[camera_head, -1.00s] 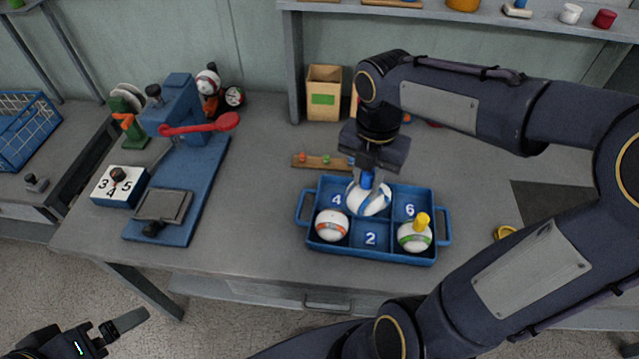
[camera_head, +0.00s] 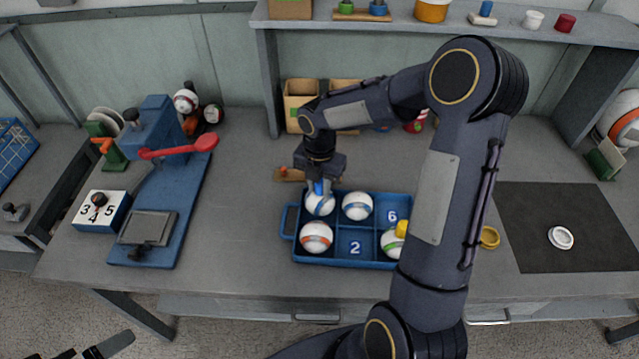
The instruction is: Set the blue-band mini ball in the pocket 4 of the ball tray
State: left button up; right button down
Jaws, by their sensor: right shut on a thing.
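The blue ball tray (camera_head: 288,226) stands on the bench. My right gripper (camera_head: 319,182) is shut on the blue knob of a white ball with a blue band (camera_head: 319,203). It holds this ball at the tray's back left pocket, where the number 4 is now hidden. I cannot tell whether the ball touches the pocket floor. Another white ball with blue marks (camera_head: 357,206) sits in the back middle pocket. My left gripper (camera_head: 92,352) is only partly in view at the bottom left edge, away from the tray.
An orange-band ball (camera_head: 316,237) fills the front left pocket. A green-band ball (camera_head: 391,243) with a yellow knob is at front right, partly behind my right arm. Pockets 2 and 6 show empty. A blue press (camera_head: 160,130) with a red lever stands left; bench between is clear.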

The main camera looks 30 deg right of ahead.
jog(key=shift+f, duration=0.15)
jog(key=shift+f, duration=0.1)
jog(key=c, duration=1.2)
grip_release()
